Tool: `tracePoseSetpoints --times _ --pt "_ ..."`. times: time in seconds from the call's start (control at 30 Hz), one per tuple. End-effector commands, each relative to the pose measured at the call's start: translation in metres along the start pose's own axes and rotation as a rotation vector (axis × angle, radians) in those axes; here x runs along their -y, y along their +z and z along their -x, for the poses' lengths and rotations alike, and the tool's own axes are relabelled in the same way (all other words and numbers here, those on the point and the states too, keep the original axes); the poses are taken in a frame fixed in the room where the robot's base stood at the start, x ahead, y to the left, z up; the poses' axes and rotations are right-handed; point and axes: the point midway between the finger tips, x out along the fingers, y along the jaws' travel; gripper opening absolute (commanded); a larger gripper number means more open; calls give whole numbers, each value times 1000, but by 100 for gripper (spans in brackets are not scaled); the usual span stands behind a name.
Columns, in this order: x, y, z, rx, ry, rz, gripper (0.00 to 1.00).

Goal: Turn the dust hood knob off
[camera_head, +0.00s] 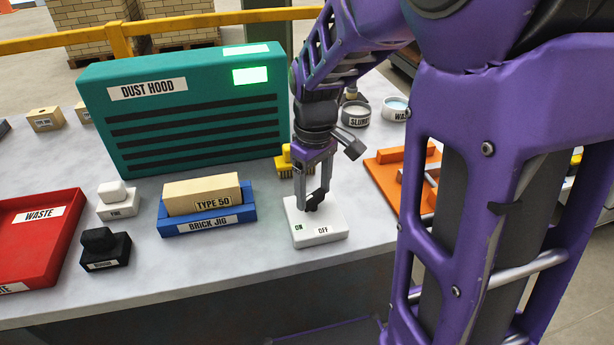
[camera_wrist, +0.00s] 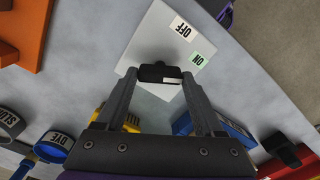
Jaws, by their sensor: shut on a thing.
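The dust hood (camera_head: 190,110) is a teal box with dark slots at the back of the table, and its small panel (camera_head: 250,76) glows green. The knob box (camera_head: 318,236) is a white block at the front of the table, with a green ON label and a white OFF label. It also shows in the wrist view (camera_wrist: 150,45). The black knob (camera_wrist: 160,74) sits on it, between the fingertips. My gripper (camera_head: 314,200) points down and is shut on the knob; it also shows in the wrist view (camera_wrist: 160,75). In the wrist view a white mark on the knob lies toward the ON side.
A blue brick jig (camera_head: 207,228) with a TYPE 50 brick (camera_head: 203,195) stands left of the knob box. A yellow brush (camera_head: 284,165) is close behind. An orange tray (camera_head: 385,180) lies right. A red waste tray (camera_head: 40,235) is far left.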

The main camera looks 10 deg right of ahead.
Motion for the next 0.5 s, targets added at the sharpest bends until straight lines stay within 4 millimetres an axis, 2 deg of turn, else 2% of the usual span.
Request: tracePoseSetpoints --times 0.27,0.5 --pt "0 0 1 0 0 22 14" --pt "0 0 2 -1 0 133 14"
